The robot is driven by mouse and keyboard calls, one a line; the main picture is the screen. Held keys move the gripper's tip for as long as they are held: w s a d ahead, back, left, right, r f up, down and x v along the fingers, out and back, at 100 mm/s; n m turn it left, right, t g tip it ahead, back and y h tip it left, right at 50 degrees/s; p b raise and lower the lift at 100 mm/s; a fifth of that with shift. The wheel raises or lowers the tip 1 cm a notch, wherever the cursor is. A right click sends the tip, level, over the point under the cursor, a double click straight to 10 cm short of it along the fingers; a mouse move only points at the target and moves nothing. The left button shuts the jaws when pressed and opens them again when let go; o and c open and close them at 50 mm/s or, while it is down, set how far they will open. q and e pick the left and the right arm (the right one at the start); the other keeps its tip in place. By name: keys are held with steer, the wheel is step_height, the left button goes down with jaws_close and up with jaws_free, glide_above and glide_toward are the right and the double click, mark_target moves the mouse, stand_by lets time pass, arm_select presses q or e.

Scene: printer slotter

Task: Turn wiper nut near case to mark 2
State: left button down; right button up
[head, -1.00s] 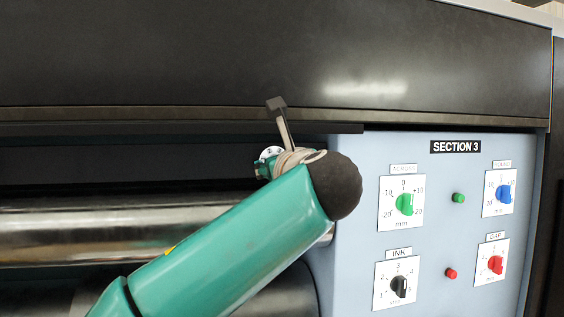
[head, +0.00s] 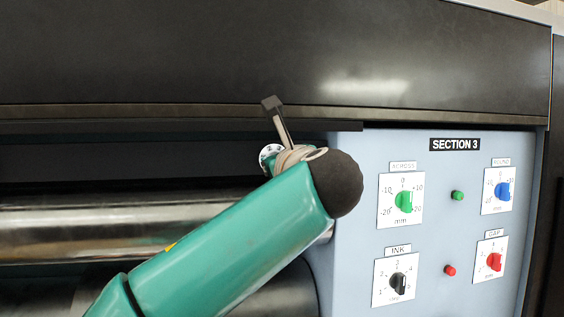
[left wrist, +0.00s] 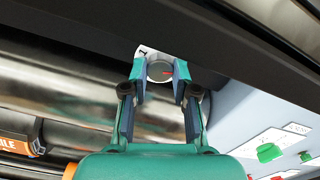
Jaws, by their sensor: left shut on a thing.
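The wiper nut (left wrist: 160,70) is a round grey knob with a red pointer line, seen in the left wrist view at the end of the roller bay by the blue-grey case. My left gripper (left wrist: 161,78) is shut on it, one finger on each side. The red line points to the right in that view. A white dial plate (left wrist: 143,51) shows behind the nut, its marks mostly hidden by the fingers. In the head view the dial plate (head: 269,153) peeks out past my arm, which hides the nut and fingertips. My right gripper is in neither view.
The case panel (head: 345,200) labelled SECTION 3 stands right of my arm, with a green knob (head: 404,202), blue knob (head: 502,191), black knob (head: 398,284) and red knob (head: 494,262). A dark cover (head: 200,60) overhangs above. Shiny rollers (head: 100,228) lie to the left.

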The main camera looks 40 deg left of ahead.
arm_select(q)
steer(key=n+b, duration=0.2)
steer(key=n, duration=1.6)
steer(key=shift+a+f+n+b, duration=0.1)
steer(key=shift+n+b, duration=0.3)
steer(key=c, duration=1.2)
jaws_free()
steer(key=shift+c, duration=0.2)
steer(key=o, duration=0.3)
steer(key=shift+a+f, duration=0.1)
steer(key=shift+a, duration=0.1)
steer(key=shift+o, duration=0.2)
steer(key=shift+d, duration=0.2)
